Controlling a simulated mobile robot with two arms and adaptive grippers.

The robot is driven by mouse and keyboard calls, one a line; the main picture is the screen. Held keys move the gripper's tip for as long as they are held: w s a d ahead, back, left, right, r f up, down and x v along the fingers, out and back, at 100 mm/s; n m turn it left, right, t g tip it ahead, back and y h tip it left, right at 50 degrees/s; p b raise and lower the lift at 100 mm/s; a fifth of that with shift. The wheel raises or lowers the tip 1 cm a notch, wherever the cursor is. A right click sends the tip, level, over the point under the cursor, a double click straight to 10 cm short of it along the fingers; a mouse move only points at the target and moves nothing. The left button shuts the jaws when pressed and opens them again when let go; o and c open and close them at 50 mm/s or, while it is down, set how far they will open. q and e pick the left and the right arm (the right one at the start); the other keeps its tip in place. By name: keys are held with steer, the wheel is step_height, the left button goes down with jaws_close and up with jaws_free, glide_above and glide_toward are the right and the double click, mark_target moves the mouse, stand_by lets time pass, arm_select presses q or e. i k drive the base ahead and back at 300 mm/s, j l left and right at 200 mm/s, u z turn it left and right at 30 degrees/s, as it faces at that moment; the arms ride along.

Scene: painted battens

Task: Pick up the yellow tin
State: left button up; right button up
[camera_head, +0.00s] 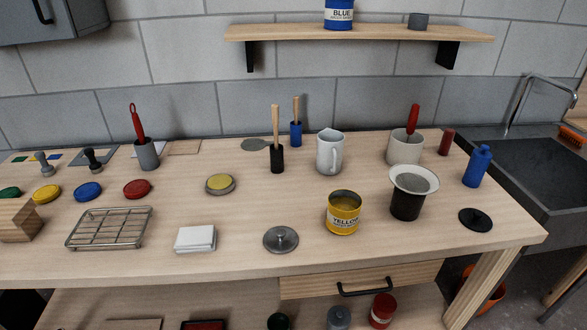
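The yellow tin (343,217) stands upright and open on the wooden workbench (150,260), right of the middle and near the front edge. Its label reads "YELLOW", and its inside looks dark yellowish. A grey metal lid with a knob (281,239) lies to its left. A black container with a white-rimmed strainer on top (408,192) stands to its right. Neither of my grippers shows in the head view.
A white jug (331,152) stands behind the tin, and a white pot with a red-handled tool (405,147) is behind to the right. A wire rack (109,228) and white block (195,239) lie left. A black disc (476,219) lies right. A sink (530,165) adjoins the bench.

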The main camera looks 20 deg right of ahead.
mark_target(344, 205)
steer(key=z, duration=1.45)
